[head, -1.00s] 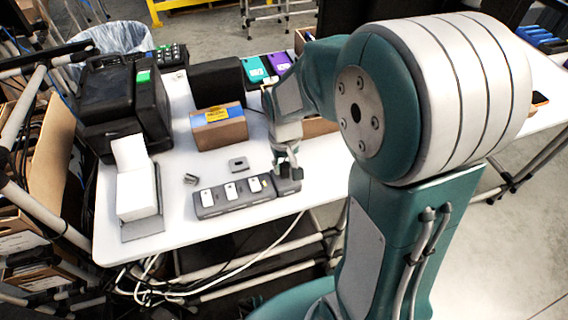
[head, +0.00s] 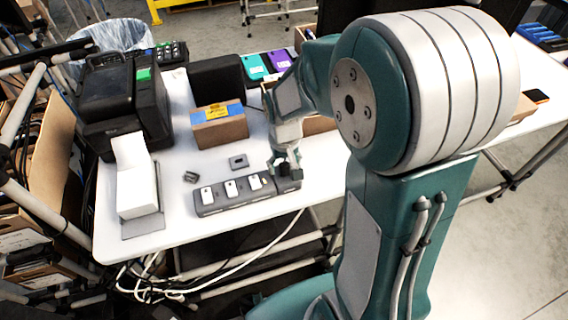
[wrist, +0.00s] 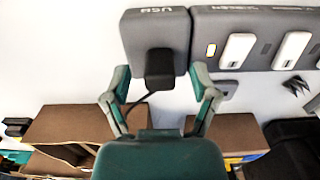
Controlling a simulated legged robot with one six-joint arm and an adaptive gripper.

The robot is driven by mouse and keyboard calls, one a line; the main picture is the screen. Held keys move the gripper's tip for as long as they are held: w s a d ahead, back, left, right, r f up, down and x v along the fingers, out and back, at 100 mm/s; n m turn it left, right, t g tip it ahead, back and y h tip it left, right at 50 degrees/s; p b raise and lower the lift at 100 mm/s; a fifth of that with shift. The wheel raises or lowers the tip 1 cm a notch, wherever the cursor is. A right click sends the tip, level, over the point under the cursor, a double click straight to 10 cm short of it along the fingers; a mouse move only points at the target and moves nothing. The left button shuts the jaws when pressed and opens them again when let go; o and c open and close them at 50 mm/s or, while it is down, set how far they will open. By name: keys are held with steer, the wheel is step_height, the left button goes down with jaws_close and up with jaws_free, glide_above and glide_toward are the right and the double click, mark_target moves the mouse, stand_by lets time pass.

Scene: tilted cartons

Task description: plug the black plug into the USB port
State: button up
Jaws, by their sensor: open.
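The black plug (wrist: 159,69) stands against the grey block marked USB (wrist: 155,25) in the wrist view, with its black cable trailing toward my gripper. The plug covers the spot behind it, so I cannot tell how deep it sits. My gripper (wrist: 161,77) is open, with one finger on each side of the plug and a visible gap on both sides. In the head view my gripper (head: 284,163) is over the right end of the grey strip, at the USB block (head: 288,185). The plug is hard to make out there.
The longer grey strip (head: 233,203) with white devices adjoins the USB block. A small grey piece (head: 239,161) and a dark clip (head: 191,176) lie behind it. A cardboard box (head: 219,130), black printer (head: 130,95) and white box (head: 137,190) stand on the white table (head: 180,218).

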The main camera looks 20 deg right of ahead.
step_height(320, 180, up, 12)
stand_by(0.6)
steer(key=s+r+t, duration=0.2)
steer(key=s+r, duration=0.1)
steer(key=s, duration=0.4)
steer(key=s+r+t, duration=0.3)
steer(key=s, duration=0.4)
steer(key=shift+t, duration=0.3)
